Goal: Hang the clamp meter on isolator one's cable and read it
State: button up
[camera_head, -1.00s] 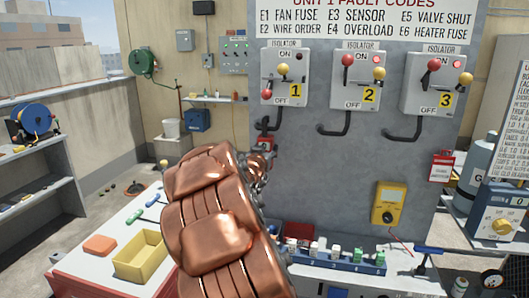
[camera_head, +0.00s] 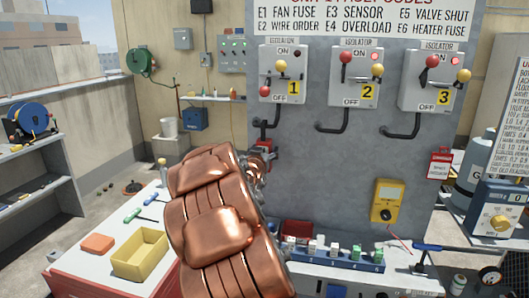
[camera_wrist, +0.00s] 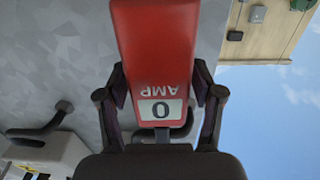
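In the wrist view the red clamp meter (camera_wrist: 155,45) is upside down between the two dark fingers of my gripper (camera_wrist: 158,96). Its small display reads 0, beside the letters AMP. In the head view the meter (camera_head: 263,150) is a small red shape past my copper arm, just below the short dark cable (camera_head: 268,124) under isolator one (camera_head: 282,75). Its jaw is too small to see, so I cannot tell whether it touches or encircles the cable. Isolator one's red knob is low at the left and its lamp is dark.
Isolator two (camera_head: 355,78) and isolator three (camera_head: 430,80) have lit red lamps, with bent cables below. A yellow meter (camera_head: 387,200) hangs on the grey panel.

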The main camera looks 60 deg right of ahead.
jog(key=shift+o, duration=0.8)
jog(key=v, duration=1.2)
